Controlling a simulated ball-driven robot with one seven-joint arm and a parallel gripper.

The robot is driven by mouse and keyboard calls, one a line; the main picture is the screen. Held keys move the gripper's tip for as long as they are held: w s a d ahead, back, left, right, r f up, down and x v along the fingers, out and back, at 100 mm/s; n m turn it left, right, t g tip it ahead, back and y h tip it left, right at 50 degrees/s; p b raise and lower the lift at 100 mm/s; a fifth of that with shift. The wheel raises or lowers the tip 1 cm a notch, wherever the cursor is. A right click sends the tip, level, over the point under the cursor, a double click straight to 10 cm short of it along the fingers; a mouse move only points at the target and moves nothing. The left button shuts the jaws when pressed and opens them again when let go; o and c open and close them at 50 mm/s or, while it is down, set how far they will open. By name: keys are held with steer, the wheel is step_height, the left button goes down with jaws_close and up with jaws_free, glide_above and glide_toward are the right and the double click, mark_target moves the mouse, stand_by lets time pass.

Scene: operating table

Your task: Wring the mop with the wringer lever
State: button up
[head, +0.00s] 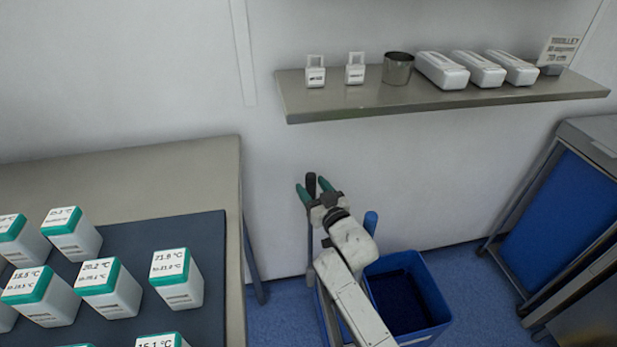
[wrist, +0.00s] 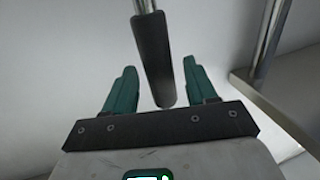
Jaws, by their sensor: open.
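A lever with a black grip (head: 311,182) on a metal rod stands upright by the wall in the head view. In the wrist view its dark grip (wrist: 153,60) lies between the two green fingers of my gripper (wrist: 160,72), with a gap on each side. My gripper (head: 317,189) is open around the grip and holds nothing. A blue bucket (head: 431,289) stands on the floor to the right of my arm. A blue rounded upright piece (head: 370,223) rises beside it. My arm hides part of the bucket area, and I cannot make out the mop head.
A table (head: 120,185) with a dark mat (head: 213,280) and several white, green-topped boxes is at left. A wall shelf (head: 440,97) holds a metal cup (head: 398,68) and several white containers. A blue-panelled cart (head: 555,205) stands at right. Blue floor is open between bucket and cart.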

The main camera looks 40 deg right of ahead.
steer(key=shift+x, duration=1.7)
steer(key=shift+c, duration=0.4)
jaws_close()
